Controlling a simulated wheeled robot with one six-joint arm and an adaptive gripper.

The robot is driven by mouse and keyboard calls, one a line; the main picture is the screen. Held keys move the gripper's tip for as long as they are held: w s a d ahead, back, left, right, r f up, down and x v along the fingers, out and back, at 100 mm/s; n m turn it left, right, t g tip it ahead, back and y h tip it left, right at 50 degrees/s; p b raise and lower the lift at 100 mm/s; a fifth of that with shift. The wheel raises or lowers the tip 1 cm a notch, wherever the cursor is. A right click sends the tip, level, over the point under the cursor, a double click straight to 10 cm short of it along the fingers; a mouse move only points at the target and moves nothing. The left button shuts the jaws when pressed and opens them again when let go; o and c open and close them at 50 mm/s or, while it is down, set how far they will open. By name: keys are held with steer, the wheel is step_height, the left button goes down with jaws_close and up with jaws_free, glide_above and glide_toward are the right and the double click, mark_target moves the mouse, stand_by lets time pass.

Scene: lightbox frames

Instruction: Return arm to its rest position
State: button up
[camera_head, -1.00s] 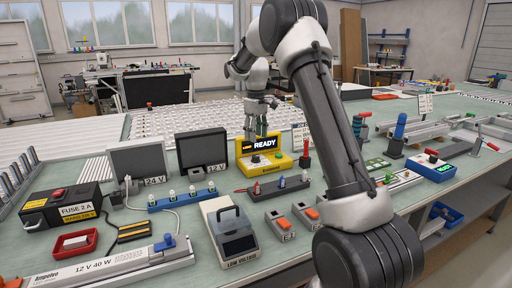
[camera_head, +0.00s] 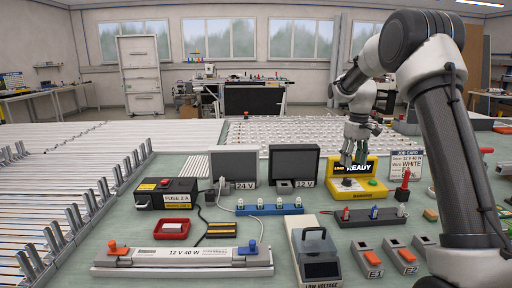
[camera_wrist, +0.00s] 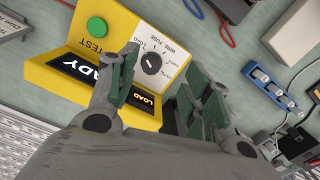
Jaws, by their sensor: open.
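My gripper (camera_head: 360,150) hangs over the back of the yellow tester box (camera_head: 358,191) in the head view, with my arm reaching in from the right. In the wrist view my gripper (camera_wrist: 160,95) has its two fingers spread apart with nothing between them. The yellow tester (camera_wrist: 150,30) lies beyond the fingers there, showing a dial, a green TEST button and a dark display reading READY. Whether the fingers touch the tester cannot be told.
Two dark-screened supplies marked 24 V (camera_head: 234,165) and 12 V (camera_head: 293,164) stand left of the tester. A job card (camera_head: 406,165) stands to its right. A low-voltage unit (camera_head: 314,252), a lamp strip (camera_head: 270,208) and a terminal rail (camera_head: 369,216) lie in front.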

steer(key=s+a+r+m+t, duration=0.1)
steer(key=s+r, duration=0.2)
steer(key=s, duration=1)
steer(key=s+a+r+m+t, duration=0.1)
steer(key=s+r+t, duration=0.1)
steer(key=s, duration=1.1)
steer(key=s+a+r+m+t, duration=0.1)
steer(key=s+r, duration=0.4)
steer(key=s, duration=0.9)
steer(key=shift+t, duration=0.4)
